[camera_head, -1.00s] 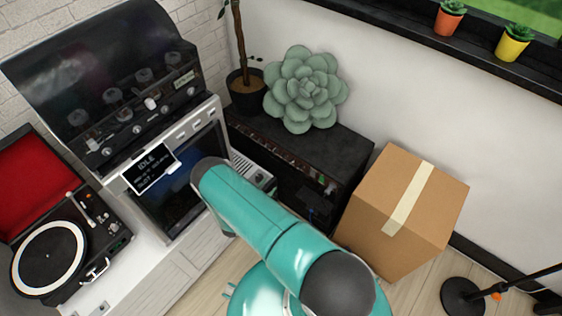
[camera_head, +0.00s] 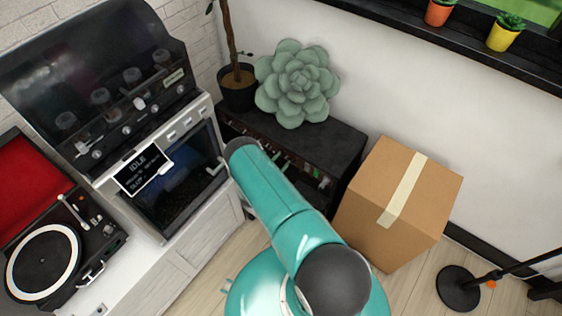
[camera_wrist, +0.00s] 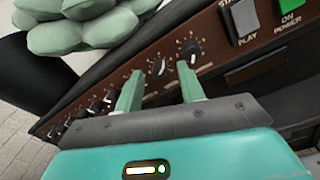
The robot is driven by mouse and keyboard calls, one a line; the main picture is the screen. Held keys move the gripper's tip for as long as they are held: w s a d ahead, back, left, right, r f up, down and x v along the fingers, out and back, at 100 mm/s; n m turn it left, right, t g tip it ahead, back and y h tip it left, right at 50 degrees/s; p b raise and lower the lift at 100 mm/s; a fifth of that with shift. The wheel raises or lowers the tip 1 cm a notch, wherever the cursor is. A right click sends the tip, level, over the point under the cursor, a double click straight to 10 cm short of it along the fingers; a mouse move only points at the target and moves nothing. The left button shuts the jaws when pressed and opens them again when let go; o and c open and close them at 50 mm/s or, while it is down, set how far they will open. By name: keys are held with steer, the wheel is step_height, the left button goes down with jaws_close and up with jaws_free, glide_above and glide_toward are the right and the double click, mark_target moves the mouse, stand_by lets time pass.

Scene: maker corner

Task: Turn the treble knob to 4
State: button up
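The black amplifier (camera_head: 332,143) stands on the floor against the wall, its front partly hidden by my arm. In the wrist view its brown front panel (camera_wrist: 222,55) carries several knobs. One dark knob with a light face (camera_wrist: 157,67) shows between my fingertips, beyond them. Another knob with a white pointer and a ring of marks (camera_wrist: 194,52) is just past my right fingertip. I cannot read which one is treble. My gripper (camera_wrist: 160,70) is open, its two green fingers apart and pointing at the panel, with nothing held.
A PLAY switch (camera_wrist: 243,20) and a green power switch (camera_wrist: 290,12) are on the panel's right. A succulent (camera_head: 298,84) sits on top of the amplifier. A cardboard box (camera_head: 360,222) stands close to its right. A white cabinet (camera_head: 185,255) is at the left.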

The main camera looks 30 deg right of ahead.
steer(key=shift+d, duration=0.1)
jaws_close()
steer(key=shift+w, duration=0.1)
steer(key=shift+n, duration=0.3)
steer(key=shift+n+g, duration=0.3)
steer(key=shift+n, duration=8.1)
